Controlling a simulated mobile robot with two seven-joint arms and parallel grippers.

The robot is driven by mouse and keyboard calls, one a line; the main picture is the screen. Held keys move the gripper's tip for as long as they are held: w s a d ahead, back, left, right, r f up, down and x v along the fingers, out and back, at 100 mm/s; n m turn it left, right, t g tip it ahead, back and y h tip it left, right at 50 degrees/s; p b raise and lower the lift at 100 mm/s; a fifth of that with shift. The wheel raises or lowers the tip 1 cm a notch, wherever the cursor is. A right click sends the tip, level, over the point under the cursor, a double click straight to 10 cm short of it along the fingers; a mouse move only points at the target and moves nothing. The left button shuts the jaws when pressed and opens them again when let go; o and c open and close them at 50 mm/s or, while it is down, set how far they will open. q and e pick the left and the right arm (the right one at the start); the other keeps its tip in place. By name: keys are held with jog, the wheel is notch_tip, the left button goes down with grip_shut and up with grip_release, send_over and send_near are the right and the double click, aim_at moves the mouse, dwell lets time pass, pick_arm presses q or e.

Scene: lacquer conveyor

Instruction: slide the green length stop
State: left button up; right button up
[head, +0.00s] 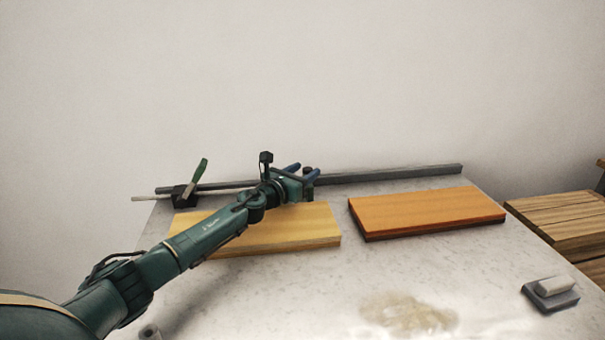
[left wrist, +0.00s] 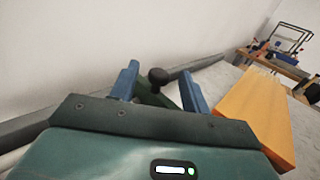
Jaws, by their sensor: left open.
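In the left wrist view a dark green piece with a round black knob (left wrist: 158,77), which looks like the length stop, stands between the two blue fingers of my left gripper (left wrist: 160,88). The fingers are open, one on each side of it; I cannot tell whether they touch it. In the head view my left gripper (head: 301,172) is at the grey rail (head: 390,173) along the back of the table and mostly hides the stop. My right gripper is not in view.
A black block with a green lever (head: 197,178) sits at the rail's left end. A yellow board (head: 300,228) lies under my left arm, and an orange board (head: 425,210) lies right of it. A grey block (head: 550,293) is at front right. Wooden planks (head: 565,222) stand beyond the table's right edge.

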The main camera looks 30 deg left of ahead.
pick_arm(q)
grip_shut()
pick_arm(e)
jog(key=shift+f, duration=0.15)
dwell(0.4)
